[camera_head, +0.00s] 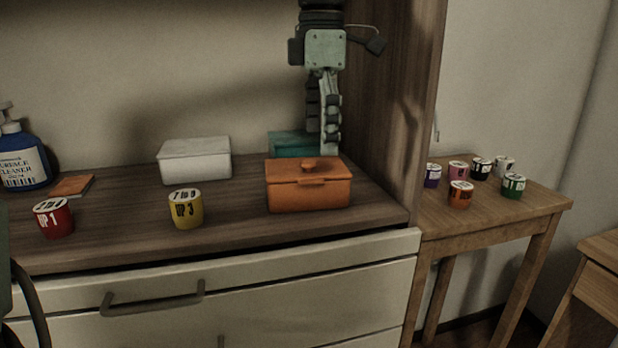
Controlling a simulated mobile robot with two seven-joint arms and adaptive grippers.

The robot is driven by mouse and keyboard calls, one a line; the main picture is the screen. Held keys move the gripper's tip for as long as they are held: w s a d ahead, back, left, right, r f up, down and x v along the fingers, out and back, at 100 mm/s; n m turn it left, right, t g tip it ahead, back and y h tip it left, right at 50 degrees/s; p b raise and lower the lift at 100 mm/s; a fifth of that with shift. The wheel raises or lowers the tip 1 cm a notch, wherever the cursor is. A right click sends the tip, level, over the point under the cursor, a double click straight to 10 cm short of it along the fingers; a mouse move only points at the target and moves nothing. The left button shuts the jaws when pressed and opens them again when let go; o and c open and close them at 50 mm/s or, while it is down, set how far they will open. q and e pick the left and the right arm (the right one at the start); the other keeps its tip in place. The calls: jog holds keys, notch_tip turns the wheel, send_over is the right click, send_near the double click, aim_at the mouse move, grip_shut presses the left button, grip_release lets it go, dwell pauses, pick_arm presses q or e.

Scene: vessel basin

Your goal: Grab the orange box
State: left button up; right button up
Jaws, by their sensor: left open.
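The orange box (308,192) with its knobbed lid stands on the wooden top of the cabinet, near its right end. My left gripper (330,147) comes down from above and points downward, just above and behind the right part of the orange box. It is open and nothing shows between its fingers. The fingers look seen from the side, so their gap is hard to see. Whether they touch the lid cannot be told. My right gripper is not in view.
A teal box (285,146) stands behind the orange box, partly hidden. A white box (195,161), a yellow cup (186,209), a red cup (54,218) and a blue cleaner bottle (22,160) stand left. A wooden panel (391,90) rises at right; beyond it, a side table (447,217) holds several cups.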

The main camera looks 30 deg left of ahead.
aim_at(317, 179)
pick_arm(q)
jog(key=shift+f, duration=0.3)
jog(key=f, duration=0.7)
jog(key=shift+s+a, duration=0.1)
jog(key=shift+a, duration=0.1)
jog(key=c, duration=1.4)
jog(key=shift+r, duration=0.1)
